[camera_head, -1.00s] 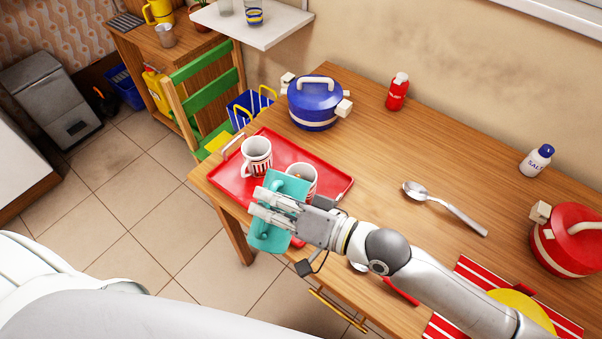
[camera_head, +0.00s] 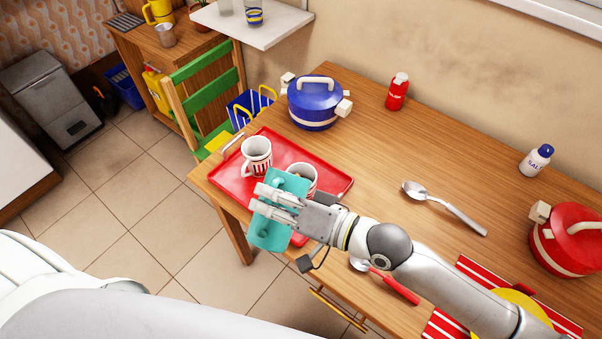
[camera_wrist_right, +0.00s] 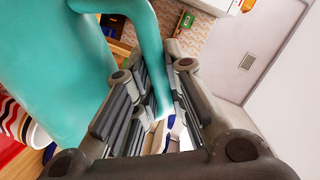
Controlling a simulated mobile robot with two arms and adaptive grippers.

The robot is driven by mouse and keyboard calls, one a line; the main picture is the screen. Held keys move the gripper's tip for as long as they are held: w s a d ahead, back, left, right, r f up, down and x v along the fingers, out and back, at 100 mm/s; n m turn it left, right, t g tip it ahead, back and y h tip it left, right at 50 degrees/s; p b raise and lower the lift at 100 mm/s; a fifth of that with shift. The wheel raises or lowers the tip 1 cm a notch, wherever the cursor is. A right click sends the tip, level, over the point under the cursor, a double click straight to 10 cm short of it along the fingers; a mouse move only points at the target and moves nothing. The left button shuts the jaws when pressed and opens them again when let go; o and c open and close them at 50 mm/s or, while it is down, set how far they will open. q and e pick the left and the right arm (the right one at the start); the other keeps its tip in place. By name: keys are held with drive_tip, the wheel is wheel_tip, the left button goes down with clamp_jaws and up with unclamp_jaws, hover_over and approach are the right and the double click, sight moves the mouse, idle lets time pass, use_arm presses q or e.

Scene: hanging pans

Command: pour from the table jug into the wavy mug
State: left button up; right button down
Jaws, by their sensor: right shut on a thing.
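The teal jug (camera_head: 285,183) is in my right gripper (camera_head: 262,201), which is shut on its handle. The jug is tipped over on its side above the front edge of the red tray. A mug (camera_head: 303,172) stands on the tray right behind the jug, partly hidden by it, with brown inside. A mug with wavy red and black bands (camera_wrist_right: 14,118) shows beside the jug (camera_wrist_right: 50,65) in the right wrist view. A second mug (camera_head: 257,152) with upright red stripes stands to the left on the tray. I cannot see any stream from the jug. My left gripper is not in view.
The red tray (camera_head: 338,186) lies at the table's left end. A blue pot (camera_head: 314,106) stands behind it. A red-handled utensil (camera_head: 395,286) lies near my forearm.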

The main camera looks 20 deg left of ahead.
drive_tip(key=shift+w+r+m, duration=0.3)
drive_tip(key=shift+w+r, duration=0.05)
drive_tip(key=shift+r, duration=0.1)
idle(1.1)
